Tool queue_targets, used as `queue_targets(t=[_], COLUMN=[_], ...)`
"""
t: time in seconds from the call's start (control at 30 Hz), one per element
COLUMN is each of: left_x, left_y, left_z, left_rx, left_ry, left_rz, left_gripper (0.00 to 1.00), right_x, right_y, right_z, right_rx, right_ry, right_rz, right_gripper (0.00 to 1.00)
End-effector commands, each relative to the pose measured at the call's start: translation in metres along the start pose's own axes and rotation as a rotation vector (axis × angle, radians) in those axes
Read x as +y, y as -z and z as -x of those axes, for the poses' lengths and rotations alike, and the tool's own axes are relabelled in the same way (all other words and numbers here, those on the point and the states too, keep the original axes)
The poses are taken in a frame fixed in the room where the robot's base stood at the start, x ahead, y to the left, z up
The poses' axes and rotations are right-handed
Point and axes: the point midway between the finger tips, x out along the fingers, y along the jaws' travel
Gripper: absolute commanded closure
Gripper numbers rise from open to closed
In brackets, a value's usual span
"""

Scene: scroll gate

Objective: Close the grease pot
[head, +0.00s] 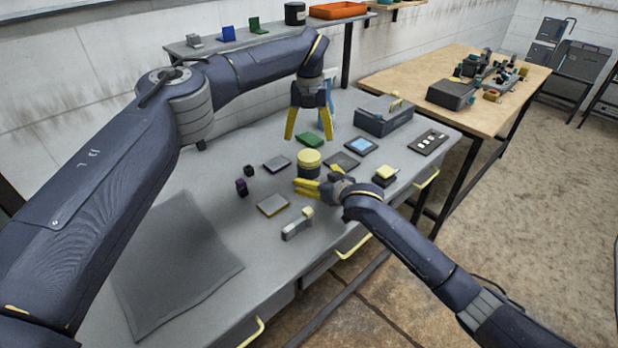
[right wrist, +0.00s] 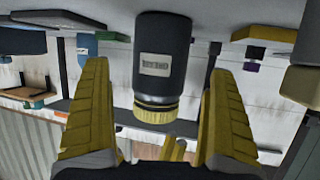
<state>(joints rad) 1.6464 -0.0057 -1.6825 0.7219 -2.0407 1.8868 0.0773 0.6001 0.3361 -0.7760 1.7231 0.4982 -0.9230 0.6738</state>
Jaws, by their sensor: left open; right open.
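The grease pot (head: 309,169) stands upright on the grey bench, dark-bodied with a yellow lid (head: 309,156) on its top. In the right wrist view, which is upside down, the pot (right wrist: 162,60) shows a pale label and the yellow lid (right wrist: 157,111). A dark ring shows between yellow bands at the lid; I cannot tell if it is fully seated. My right gripper (head: 315,176) is open low at the pot's near side, its fingers (right wrist: 160,75) either side of the pot in view. My left gripper (head: 308,136) is open, pointing down above and behind the pot.
Around the pot lie a green block (head: 309,140), a flat plate (head: 273,204), a grey-and-yellow tool (head: 298,224) and small dark blocks (head: 242,187). A grey case (head: 384,117) stands behind right. The grey mat (head: 175,265) at front left is bare.

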Motion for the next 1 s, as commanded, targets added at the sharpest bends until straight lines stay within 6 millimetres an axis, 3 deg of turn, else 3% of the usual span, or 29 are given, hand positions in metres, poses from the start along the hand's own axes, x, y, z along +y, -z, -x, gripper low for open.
queue_targets(t=[0.2,0.4,0.87,1.0], left_x=[0.000,0.000,0.000,0.000], left_y=[0.000,0.000,0.000,0.000], left_z=[0.000,0.000,0.000,0.000], left_rx=[0.000,0.000,0.000,0.000], left_ry=[0.000,0.000,0.000,0.000], left_rz=[0.000,0.000,0.000,0.000], left_gripper=[0.18,0.18,0.18,0.18], right_x=[0.000,0.000,0.000,0.000], right_y=[0.001,0.000,0.000,0.000], right_z=[-0.027,-0.040,-0.044,-0.044], right_rx=[0.000,0.000,0.001,0.000], right_ry=[0.000,0.000,0.000,0.000], right_rz=[-0.001,0.000,0.000,0.000], right_gripper=[0.07,0.07,0.07,0.21])
